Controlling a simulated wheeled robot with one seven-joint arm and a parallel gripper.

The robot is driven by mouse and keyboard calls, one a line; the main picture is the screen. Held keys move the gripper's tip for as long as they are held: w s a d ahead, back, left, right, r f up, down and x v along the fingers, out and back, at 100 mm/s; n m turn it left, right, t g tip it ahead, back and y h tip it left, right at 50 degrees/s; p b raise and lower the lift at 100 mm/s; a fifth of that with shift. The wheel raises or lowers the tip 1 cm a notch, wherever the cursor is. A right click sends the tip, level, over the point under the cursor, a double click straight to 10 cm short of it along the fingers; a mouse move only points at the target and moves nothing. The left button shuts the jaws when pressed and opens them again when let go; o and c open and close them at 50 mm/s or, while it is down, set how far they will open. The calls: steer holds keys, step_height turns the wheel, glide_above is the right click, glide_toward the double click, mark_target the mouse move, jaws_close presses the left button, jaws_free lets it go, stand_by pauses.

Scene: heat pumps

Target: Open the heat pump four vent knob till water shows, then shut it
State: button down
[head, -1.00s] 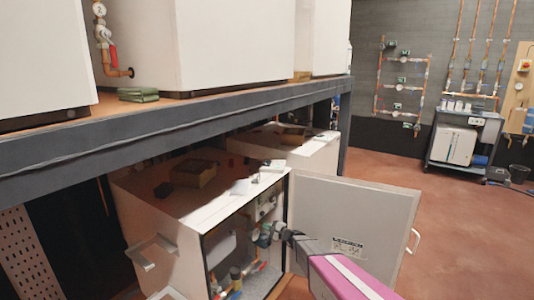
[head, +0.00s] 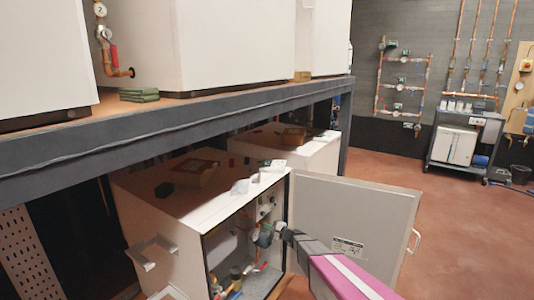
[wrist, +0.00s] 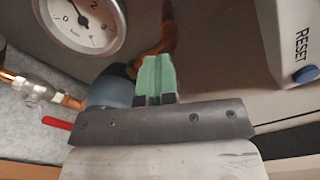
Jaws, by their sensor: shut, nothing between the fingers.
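An open cabinet unit (head: 190,240) stands under the shelf in the head view, its door (head: 352,215) swung out to the right. I cannot read a unit number on it. My gripper (head: 274,236) reaches into its opening. In the wrist view the green fingertips of my gripper (wrist: 155,78) are together with nothing between them. Just behind and left of them is a blue-grey rounded part (wrist: 109,90), partly hidden by the gripper, near a copper pipe (wrist: 168,32). I cannot make out a vent knob for certain, nor any water.
A pressure gauge (wrist: 85,20) is at the upper left of the wrist view. A valve with a red lever (wrist: 58,124) is at the left. A white box marked RESET (wrist: 290,45) with a blue button (wrist: 306,74) is at the right. The shelf (head: 200,128) runs above.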

steer(key=shift+w+a+r, duration=0.4)
steer(key=shift+w+a, duration=0.25)
steer(key=shift+a, duration=0.1)
steer(key=v, duration=0.6)
steer(key=shift+s, duration=0.6)
steer(key=shift+d+f, duration=0.1)
steer(key=shift+d, duration=0.05)
steer(key=shift+s+d+f, duration=0.1)
steer(key=shift+d+f, duration=0.2)
steer(key=shift+d, duration=0.25)
